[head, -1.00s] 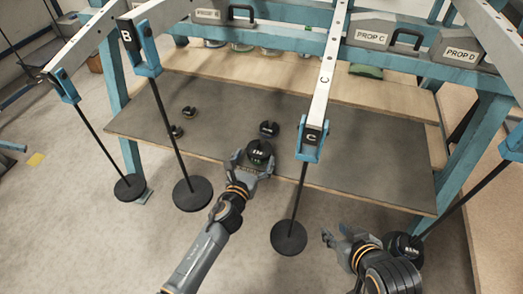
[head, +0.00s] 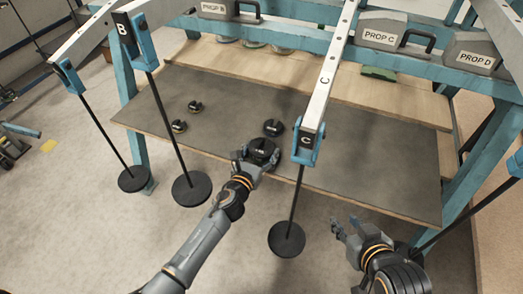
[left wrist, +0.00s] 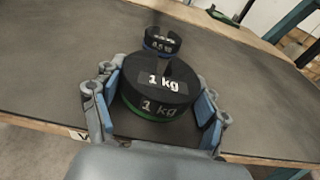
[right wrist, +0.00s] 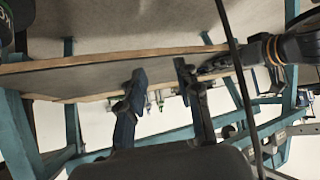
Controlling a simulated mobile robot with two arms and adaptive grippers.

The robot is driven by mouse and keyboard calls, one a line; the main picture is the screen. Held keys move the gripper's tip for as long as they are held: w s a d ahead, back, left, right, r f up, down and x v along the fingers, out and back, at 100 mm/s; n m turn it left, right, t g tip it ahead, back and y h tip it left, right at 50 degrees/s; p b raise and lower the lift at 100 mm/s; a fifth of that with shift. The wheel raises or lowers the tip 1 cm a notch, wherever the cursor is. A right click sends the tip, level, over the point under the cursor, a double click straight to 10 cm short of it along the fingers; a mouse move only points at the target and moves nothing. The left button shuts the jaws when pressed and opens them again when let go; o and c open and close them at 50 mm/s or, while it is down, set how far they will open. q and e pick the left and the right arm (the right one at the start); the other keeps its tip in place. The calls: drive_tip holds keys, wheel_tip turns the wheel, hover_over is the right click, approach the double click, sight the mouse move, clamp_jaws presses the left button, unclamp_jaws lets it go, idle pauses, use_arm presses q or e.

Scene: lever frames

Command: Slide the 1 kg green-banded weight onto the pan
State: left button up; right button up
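The green-banded 1 kg weight (head: 263,150) is a black slotted disc on the grey shelf near its front edge. It shows large in the left wrist view (left wrist: 158,90), its green band low on the side. My left gripper (head: 254,158) has its fingers on either side of the weight, apparently with a slight gap at the right finger. Dark round pans hang on rods: B's pan (head: 192,193), C's pan (head: 286,239) and one further left (head: 133,179); all look empty. My right gripper (head: 346,228) is open and empty, right of C's pan.
A blue-banded 0.5 kg weight (head: 273,127) stands just behind the 1 kg weight. Two small weights (head: 179,126) (head: 195,106) lie at the shelf's left. C's rod (head: 297,196) hangs before the shelf edge. The grey shelf (head: 375,165) is clear at right.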

use_arm(q)
drive_tip(key=c, duration=0.7)
drive_tip(key=shift+w+r, duration=0.1)
drive_tip(key=shift+r, duration=0.1)
drive_tip(key=shift+c, duration=0.5)
drive_tip(key=shift+r+p, duration=0.4)
drive_tip(key=shift+p, duration=0.05)
drive_tip(key=shift+r+p, duration=0.3)
drive_tip(key=shift+r, duration=0.05)
drive_tip(key=shift+r+p, duration=0.7)
drive_tip(key=shift+r, duration=0.05)
use_arm(e)
drive_tip(key=s+d+f+g, duration=0.1)
drive_tip(key=s+f+g, duration=0.1)
drive_tip(key=s, duration=0.3)
drive_tip(key=s+d+f+g+h, duration=0.1)
drive_tip(key=s+d+f+g, duration=0.1)
drive_tip(key=s+g, duration=0.2)
drive_tip(key=shift+s+d+h, duration=0.2)
drive_tip(key=shift+s+h, duration=0.1)
drive_tip(key=shift+s, duration=0.5)
